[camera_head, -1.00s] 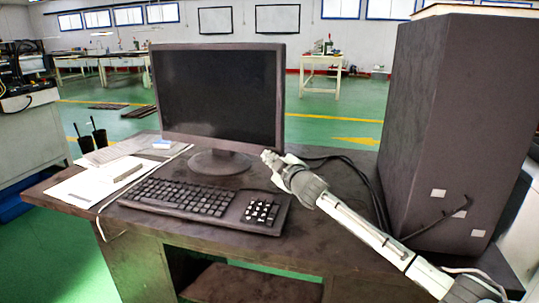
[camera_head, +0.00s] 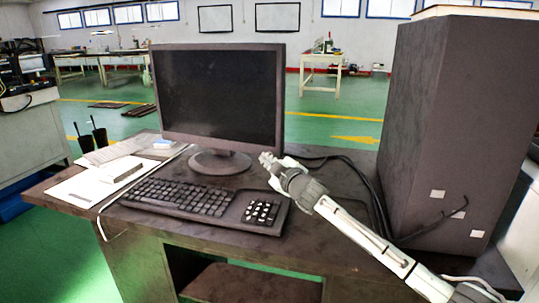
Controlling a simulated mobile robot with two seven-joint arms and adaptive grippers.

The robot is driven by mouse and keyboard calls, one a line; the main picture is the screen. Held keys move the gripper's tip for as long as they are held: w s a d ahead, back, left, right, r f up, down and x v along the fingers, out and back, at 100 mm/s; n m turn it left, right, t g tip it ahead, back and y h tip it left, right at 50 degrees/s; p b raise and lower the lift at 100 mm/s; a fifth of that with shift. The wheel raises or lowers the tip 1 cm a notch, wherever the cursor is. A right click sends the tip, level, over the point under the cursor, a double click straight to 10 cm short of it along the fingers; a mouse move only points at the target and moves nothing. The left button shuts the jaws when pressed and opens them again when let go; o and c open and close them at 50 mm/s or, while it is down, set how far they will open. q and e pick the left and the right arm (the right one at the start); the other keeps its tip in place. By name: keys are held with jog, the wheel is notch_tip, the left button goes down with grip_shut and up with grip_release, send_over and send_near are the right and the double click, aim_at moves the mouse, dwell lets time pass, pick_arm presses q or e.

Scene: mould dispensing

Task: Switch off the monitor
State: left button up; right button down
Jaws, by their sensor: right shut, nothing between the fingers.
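The monitor (camera_head: 220,95) stands upright on its round base (camera_head: 219,163) on the dark desk (camera_head: 330,245). Its screen is dark, and I cannot make out a button on its frame. My right gripper (camera_head: 266,158) is shut and empty. My left gripper is not in view.
A black keyboard (camera_head: 190,197) lies in front of the monitor, close to my right gripper. Papers (camera_head: 90,184) lie at the desk's left. Dark cables (camera_head: 357,175) run behind my right arm to a tall dark cabinet (camera_head: 440,130) at the right.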

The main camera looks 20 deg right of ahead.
jog(key=shift+s+a+p, duration=0.55)
jog(key=shift+s+a, duration=1.1)
jog(key=shift+s, duration=0.25)
